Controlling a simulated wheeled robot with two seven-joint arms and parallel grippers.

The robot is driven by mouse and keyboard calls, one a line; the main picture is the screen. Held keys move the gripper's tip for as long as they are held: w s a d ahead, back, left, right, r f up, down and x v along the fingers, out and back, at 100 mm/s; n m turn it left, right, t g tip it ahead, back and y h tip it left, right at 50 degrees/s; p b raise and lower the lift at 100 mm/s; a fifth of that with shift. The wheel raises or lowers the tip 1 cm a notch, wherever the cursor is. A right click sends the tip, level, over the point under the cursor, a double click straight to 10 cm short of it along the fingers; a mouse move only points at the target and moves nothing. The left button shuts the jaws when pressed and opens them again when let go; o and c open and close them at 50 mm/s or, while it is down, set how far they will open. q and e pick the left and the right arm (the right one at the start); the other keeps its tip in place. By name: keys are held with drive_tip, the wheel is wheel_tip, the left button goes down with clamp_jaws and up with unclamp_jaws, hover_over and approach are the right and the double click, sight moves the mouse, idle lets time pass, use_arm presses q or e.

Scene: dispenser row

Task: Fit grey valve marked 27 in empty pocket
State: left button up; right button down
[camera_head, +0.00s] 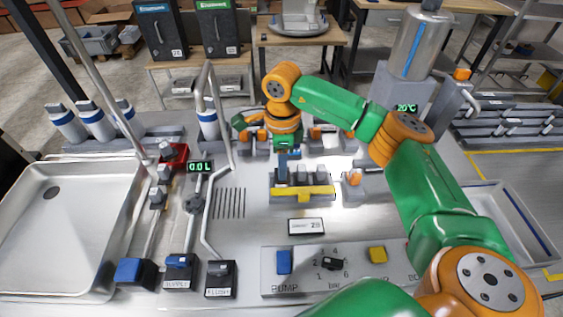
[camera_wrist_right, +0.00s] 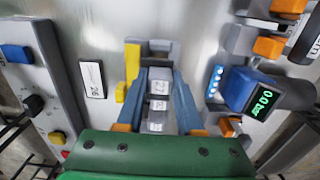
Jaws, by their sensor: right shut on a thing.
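My right gripper (camera_head: 283,166) points down over a grey holder (camera_head: 317,190) with a yellow front bar, near the middle of the worktop. In the right wrist view its two blue fingers (camera_wrist_right: 160,80) are shut on a grey valve marked 27 (camera_wrist_right: 158,87). More pale labelled blocks (camera_wrist_right: 157,108) show between the fingers closer to the camera; their marks are too small to read surely. The holder also shows in the wrist view by its yellow bar (camera_wrist_right: 132,62). In the head view the gripper hides part of the holder, and I cannot tell which pocket is empty. My left gripper is not in view.
A small card (camera_head: 306,226) lies in front of the holder. A pump panel (camera_head: 270,284) with knobs stands nearest. Bent pipes and a 0.0 L display (camera_head: 200,167) stand left, beside a metal sink (camera_head: 60,230). A tall steel cylinder (camera_head: 415,45) stands back right.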

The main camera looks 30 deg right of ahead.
drive_tip(key=shift+w+f, duration=0.15)
drive_tip(key=shift+f, duration=0.05)
drive_tip(key=shift+f+b, duration=1)
drive_tip(key=c, duration=0.6)
unclamp_jaws()
drive_tip(key=shift+o, duration=0.7)
drive_tip(key=shift+w+f, duration=0.1)
drive_tip(key=shift+r, duration=0.2)
wheel_tip(320, 180, up, 7)
drive_tip(key=shift+f+b, duration=0.1)
drive_tip(key=shift+b, duration=0.7)
drive_tip(key=shift+d, duration=0.1)
